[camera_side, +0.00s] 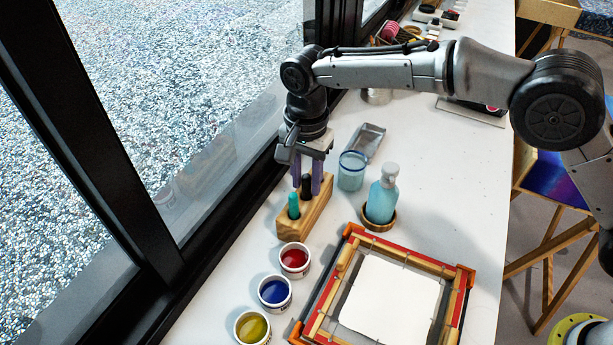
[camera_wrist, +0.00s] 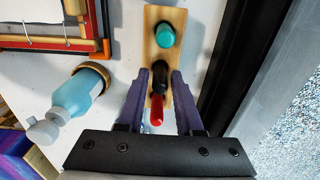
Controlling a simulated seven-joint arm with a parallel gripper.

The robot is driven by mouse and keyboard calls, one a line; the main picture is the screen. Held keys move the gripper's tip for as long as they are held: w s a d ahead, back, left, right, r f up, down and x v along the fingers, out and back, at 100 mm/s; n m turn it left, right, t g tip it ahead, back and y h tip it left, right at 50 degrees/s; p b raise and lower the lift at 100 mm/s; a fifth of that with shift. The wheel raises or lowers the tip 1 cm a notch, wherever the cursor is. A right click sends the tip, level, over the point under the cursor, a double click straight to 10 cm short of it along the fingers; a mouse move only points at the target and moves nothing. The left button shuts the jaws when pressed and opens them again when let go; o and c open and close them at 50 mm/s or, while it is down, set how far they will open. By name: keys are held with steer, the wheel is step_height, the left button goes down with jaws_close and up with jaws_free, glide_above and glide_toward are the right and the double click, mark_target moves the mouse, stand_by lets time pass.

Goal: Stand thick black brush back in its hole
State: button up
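The thick black brush (camera_wrist: 160,77) stands in the wooden brush block (camera_wrist: 151,17), its dark top showing between my fingers. In the side view the black brush (camera_side: 306,186) stands behind a teal brush in the same wooden block (camera_side: 316,214). My gripper (camera_wrist: 160,78) is low over the block, pointing down, its purple fingers on either side of the black brush. Narrow gaps show between the fingers and the brush, so it looks open. In the side view the gripper (camera_side: 312,185) hides the far end of the block. The black brush's lower end is hidden.
The teal brush (camera_wrist: 165,35) stands in the block, and a red-topped piece (camera_wrist: 156,112) shows between my fingers. A blue bottle (camera_side: 382,198), glass jar (camera_side: 351,172), paint pots (camera_side: 275,291) and framed screen (camera_side: 392,303) stand nearby. The window frame (camera_side: 215,215) runs close behind the block.

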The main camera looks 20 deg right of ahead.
steer(key=shift+o, duration=1.2)
steer(key=shift+r, duration=0.1)
step_height(320, 180, up, 14)
steer(key=shift+f, duration=0.2)
steer(key=shift+w+d, duration=0.1)
